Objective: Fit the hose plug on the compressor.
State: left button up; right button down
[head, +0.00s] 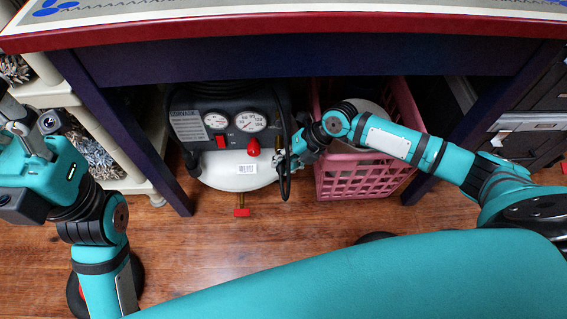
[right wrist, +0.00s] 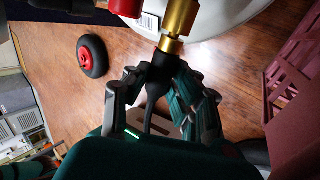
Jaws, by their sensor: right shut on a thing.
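The compressor (head: 240,172), with a white tank, dark top and two gauges, stands on the floor under the table. My right gripper (head: 287,161) is at the right side of its tank. In the right wrist view, the right gripper (right wrist: 165,78) is shut on the black hose plug (right wrist: 166,62). The plug lines up with the brass coupling (right wrist: 179,26) and its end meets it; I cannot tell how deep it sits. The black hose (head: 285,189) hangs in a loop by the gripper. My left gripper (head: 22,112) is at the left edge, away from the compressor; its fingers are partly cut off.
A pink basket (head: 350,184) stands close to the right of the compressor, behind my right arm. The table's red edge (head: 300,24) and dark apron lie above it. Table legs (head: 140,150) bound the space. A cream shelf (head: 52,98) is at left.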

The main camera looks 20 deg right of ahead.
jog(key=shift+w+d+r+b, duration=0.1)
jog(key=shift+w+d+b, duration=0.05)
jog(key=shift+w, duration=0.25)
jog(key=shift+w+d+r+b, duration=0.1)
jog(key=shift+w+b, duration=0.05)
jog(key=shift+w, duration=0.2)
dwell(0.5)
jog(key=c, duration=1.4)
grip_release()
jog(key=shift+c, duration=0.2)
jog(key=o, duration=0.4)
jog(key=shift+s+f, duration=0.1)
jog(key=shift+s+a, duration=0.1)
jog(key=v, duration=1.2)
